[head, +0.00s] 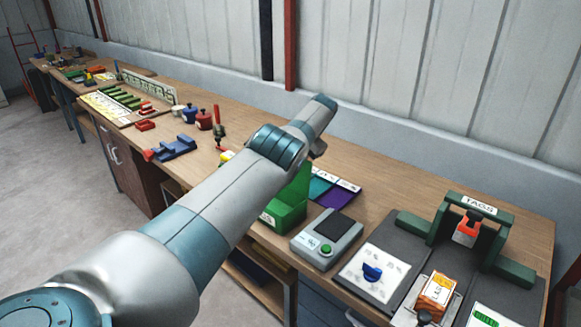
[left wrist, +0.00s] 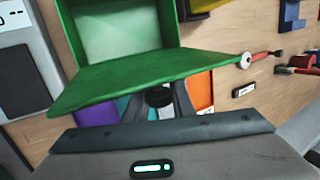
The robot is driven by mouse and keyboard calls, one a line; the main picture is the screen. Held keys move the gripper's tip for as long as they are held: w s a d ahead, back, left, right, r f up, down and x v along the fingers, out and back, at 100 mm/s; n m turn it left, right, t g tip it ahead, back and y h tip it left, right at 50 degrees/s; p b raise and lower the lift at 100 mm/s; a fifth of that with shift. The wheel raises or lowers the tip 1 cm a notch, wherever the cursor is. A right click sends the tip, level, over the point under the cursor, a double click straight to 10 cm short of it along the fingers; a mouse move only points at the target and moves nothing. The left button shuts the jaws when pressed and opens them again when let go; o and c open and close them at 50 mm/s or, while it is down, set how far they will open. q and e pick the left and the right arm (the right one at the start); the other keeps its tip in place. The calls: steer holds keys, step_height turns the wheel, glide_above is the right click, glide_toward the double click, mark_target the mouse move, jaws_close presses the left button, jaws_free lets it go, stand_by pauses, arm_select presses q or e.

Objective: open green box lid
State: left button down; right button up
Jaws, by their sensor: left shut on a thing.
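The green box (head: 287,212) stands on the wooden bench, partly hidden behind my left arm in the head view. In the left wrist view I see into the open box (left wrist: 122,30), with pale inner walls. Its green lid (left wrist: 140,80) is swung up from the box and its panel faces toward my wrist. My left gripper (left wrist: 160,103) is shut on a dark knob (left wrist: 158,96) at the lid; the fingers are partly hidden by the lid edge. In the head view the fingers are hidden behind the arm. My right gripper is in neither view.
Purple and teal mats (head: 336,194) lie beside the box. A grey device with a screen (head: 327,236) stands to its right, then a tags stand (head: 478,225). A blue holder (head: 174,148) and red and blue pots (head: 203,119) are to the left. The wall runs behind the bench.

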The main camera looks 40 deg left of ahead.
arm_select(q)
steer(key=shift+f, duration=0.1)
steer(key=c, duration=1.5)
jaws_free()
steer(key=p+v, duration=0.2)
steer(key=v, duration=0.1)
steer(key=shift+b+v, duration=1.25)
steer(key=shift+v, duration=5.95)
steer(key=shift+f, duration=0.15)
